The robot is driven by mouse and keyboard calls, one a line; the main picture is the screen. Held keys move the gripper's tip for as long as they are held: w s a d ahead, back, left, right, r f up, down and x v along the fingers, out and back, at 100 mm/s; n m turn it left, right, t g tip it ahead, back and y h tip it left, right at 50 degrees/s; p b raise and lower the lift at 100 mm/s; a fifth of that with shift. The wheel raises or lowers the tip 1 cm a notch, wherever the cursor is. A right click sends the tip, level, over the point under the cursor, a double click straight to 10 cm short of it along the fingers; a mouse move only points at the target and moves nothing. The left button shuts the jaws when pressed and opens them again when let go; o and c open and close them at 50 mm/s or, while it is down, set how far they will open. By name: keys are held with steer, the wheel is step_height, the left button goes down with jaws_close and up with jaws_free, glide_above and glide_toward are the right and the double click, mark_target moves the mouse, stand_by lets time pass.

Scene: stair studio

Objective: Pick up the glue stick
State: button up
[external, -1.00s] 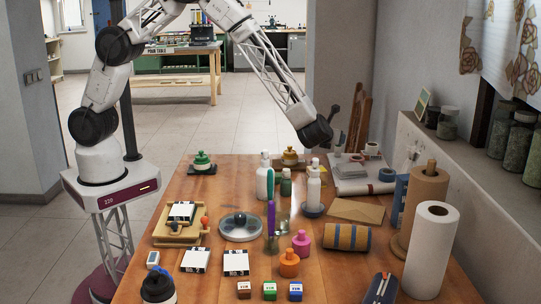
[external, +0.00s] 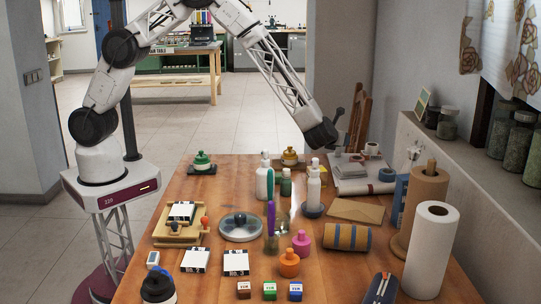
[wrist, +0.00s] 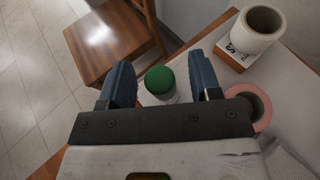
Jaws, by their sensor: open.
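A short white cylinder with a domed green cap (wrist: 161,84), which looks like the glue stick, stands upright near the table corner in the wrist view. My gripper (wrist: 161,72) is open, with one dark blue finger to each side of the green cap. The gap between the fingers and the cap shows on both sides, and no contact is visible. The lower part of the cylinder is partly hidden by the gripper's dark crossbar. In the external view the end of my arm (external: 321,134) is over the far right of the table, and the glue stick is not clearly visible there.
A white cup-like cylinder (wrist: 257,28) on a labelled block and a pink ring (wrist: 259,105) are to the right. A wooden chair (wrist: 108,40) stands beyond the table edge. Bottles (external: 314,185) stand in front of my arm; a paper towel roll (external: 432,250) is at right.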

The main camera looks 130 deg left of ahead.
steer(key=shift+c, duration=0.3)
steer(key=c, duration=0.9)
steer(key=shift+r, duration=0.1)
steer(key=shift+c, duration=0.2)
steer(key=shift+r, duration=1.5)
steer(key=shift+s+d+r, duration=0.2)
steer(key=s+d+r, duration=0.1)
steer(key=s+d, duration=1)
steer(key=shift+r, duration=0.25)
